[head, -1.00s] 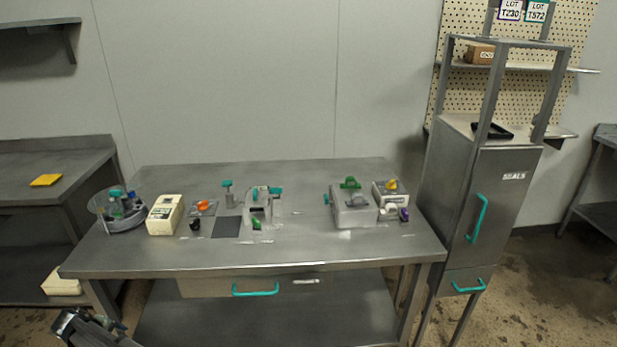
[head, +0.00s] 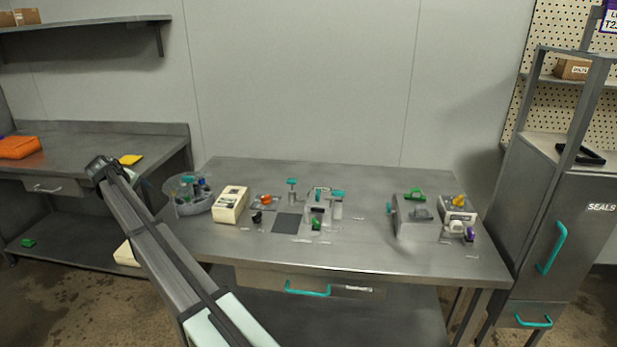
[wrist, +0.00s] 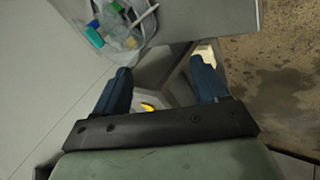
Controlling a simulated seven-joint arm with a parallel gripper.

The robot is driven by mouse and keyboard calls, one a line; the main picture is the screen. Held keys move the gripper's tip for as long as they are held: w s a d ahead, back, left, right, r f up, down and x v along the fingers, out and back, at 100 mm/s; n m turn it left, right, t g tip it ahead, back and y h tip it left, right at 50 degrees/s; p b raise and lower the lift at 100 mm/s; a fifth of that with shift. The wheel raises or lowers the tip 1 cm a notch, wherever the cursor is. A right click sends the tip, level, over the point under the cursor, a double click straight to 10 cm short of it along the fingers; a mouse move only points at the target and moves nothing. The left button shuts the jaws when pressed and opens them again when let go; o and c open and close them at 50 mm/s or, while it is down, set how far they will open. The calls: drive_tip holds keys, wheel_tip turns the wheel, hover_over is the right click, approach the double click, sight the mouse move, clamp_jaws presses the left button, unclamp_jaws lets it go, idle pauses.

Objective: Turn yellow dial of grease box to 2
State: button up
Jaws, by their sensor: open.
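A small grey box with a yellow dial (head: 459,200) on top stands at the right end of the steel table. It looks like the grease box (head: 447,212). A white knob and a purple part sit at its front. The dial's setting and any numbers are too small to read. My arm reaches up at the left in the head view, well away from this box. My gripper (wrist: 166,88) shows in the wrist view with two dark blue fingers apart and nothing between them. The dial is not in the wrist view.
On the steel table (head: 380,262) stand a clear round bin (head: 184,205), a cream box (head: 230,204), several small fixtures and a grey box with a green handle (head: 415,222). A tall steel cabinet (head: 560,225) stands at the right. The table's front middle is clear.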

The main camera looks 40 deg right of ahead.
drive_tip(key=s+d+m+g, duration=0.2)
drive_tip(key=d, duration=3)
drive_tip(key=s+d+f+y, duration=0.1)
drive_tip(key=s+d, duration=0.3)
drive_tip(key=d, duration=0.5)
drive_tip(key=s+d+m+g+y, duration=0.1)
drive_tip(key=s+d, duration=0.3)
drive_tip(key=d, duration=0.5)
drive_tip(key=s+d+f, duration=0.1)
drive_tip(key=s+d, duration=0.3)
drive_tip(key=d, duration=0.5)
drive_tip(key=s+d+y, duration=0.1)
drive_tip(key=s+d, duration=1)
drive_tip(key=s, duration=0.1)
drive_tip(key=s+d+m+y, duration=0.1)
drive_tip(key=s+d, duration=1.1)
drive_tip(key=s+d+m+y, duration=0.1)
drive_tip(key=s+d, duration=1.1)
drive_tip(key=shift+s+r+t, duration=0.15)
drive_tip(key=shift+r+t, duration=0.15)
drive_tip(key=shift+t, duration=0.1)
approach(460, 197)
drive_tip(key=f, duration=0.1)
drive_tip(key=shift+t, duration=0.5)
drive_tip(key=shift+x, duration=3.95)
